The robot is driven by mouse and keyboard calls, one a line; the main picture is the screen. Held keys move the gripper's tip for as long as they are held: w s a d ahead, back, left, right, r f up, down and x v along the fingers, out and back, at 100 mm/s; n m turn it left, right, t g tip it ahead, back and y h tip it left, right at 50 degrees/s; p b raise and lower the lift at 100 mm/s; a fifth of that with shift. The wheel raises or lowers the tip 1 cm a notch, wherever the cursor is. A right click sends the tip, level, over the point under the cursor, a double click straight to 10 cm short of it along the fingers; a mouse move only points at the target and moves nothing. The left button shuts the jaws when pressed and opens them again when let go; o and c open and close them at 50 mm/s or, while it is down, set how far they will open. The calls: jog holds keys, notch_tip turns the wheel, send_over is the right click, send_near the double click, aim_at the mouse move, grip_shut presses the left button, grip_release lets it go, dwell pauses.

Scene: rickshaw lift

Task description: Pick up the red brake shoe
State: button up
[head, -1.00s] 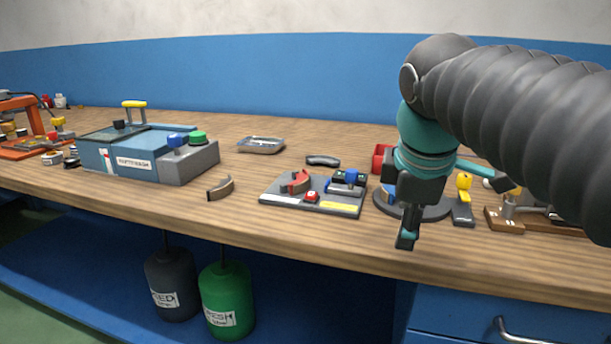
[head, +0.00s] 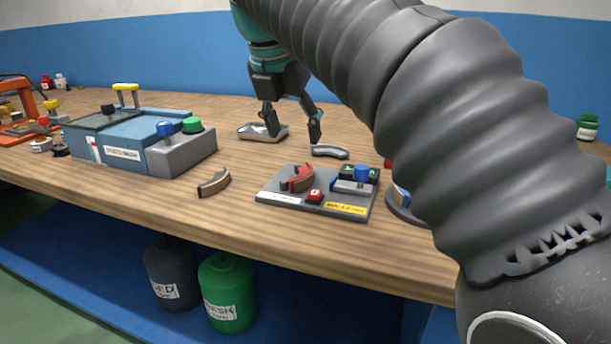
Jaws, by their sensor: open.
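The red brake shoe (head: 299,178) is a curved red piece that sits on the left part of a grey fixture plate (head: 275,197) on the bench. My gripper (head: 293,138) is open, with its fingers pointing down. It appears behind and above the fixture plate in the picture, apart from the red shoe, between a metal tray and a dark curved shoe. Nothing shows between its fingers. The exact height of the fingertips above the bench is hard to tell.
A brown curved shoe (head: 214,183) lies left of the plate, and a dark grey one (head: 330,152) behind it. A metal tray (head: 250,132) and a blue-grey machine (head: 125,139) stand to the left. My arm hides the bench's right side. A small red button (head: 315,196) is on the plate.

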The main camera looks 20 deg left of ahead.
aim_at(304, 173)
jog(key=x, duration=1)
jog(key=shift+f, duration=0.15)
grip_shut()
